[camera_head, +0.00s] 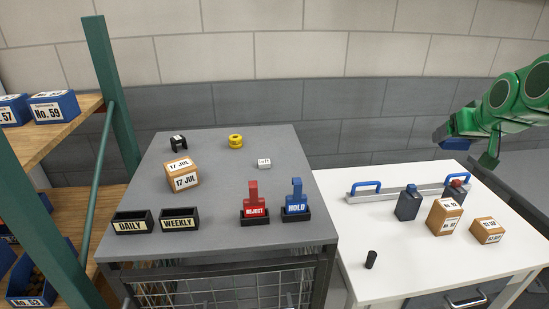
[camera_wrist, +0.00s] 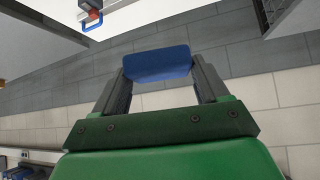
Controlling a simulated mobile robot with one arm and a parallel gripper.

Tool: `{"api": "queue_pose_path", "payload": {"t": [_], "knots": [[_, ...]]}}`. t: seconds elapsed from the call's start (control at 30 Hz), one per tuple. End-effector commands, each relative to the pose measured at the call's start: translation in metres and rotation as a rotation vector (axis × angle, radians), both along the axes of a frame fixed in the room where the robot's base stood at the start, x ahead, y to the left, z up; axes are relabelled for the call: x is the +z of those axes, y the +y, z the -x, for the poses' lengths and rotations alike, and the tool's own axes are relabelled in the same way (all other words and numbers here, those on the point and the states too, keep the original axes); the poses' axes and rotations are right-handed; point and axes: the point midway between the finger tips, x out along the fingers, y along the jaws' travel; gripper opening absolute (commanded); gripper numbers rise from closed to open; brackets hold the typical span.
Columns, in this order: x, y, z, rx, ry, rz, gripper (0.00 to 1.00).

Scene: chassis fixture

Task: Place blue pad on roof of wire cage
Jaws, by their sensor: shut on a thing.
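The blue pad (camera_wrist: 158,63) is held between the two fingers of my gripper (camera_wrist: 157,72) in the wrist view. In the head view my gripper (camera_head: 466,149) is at the right, above the back of the white table, with the blue pad (camera_head: 456,143) at its end. The wire cage (camera_head: 225,291) stands at the centre-left, with mesh sides under a flat grey roof (camera_head: 218,218). My gripper is well to the right of the cage and apart from it.
On the roof are a tan date block (camera_head: 182,175), a yellow ring (camera_head: 235,141), DAILY (camera_head: 133,226) and WEEKLY (camera_head: 180,224) trays, and REJECT (camera_head: 254,208) and HOLD (camera_head: 296,207) stamps. Its middle is clear. The white table (camera_head: 385,277) carries boxes and a blue-handled rail (camera_head: 405,190).

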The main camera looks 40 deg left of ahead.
Motion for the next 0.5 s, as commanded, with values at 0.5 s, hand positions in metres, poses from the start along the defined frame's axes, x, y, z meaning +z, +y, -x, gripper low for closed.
{"api": "queue_pose_path", "payload": {"t": [0.5], "knots": [[0.000, 0.143, 0.032, 0.047, 0.019, 0.020, 0.37]]}}
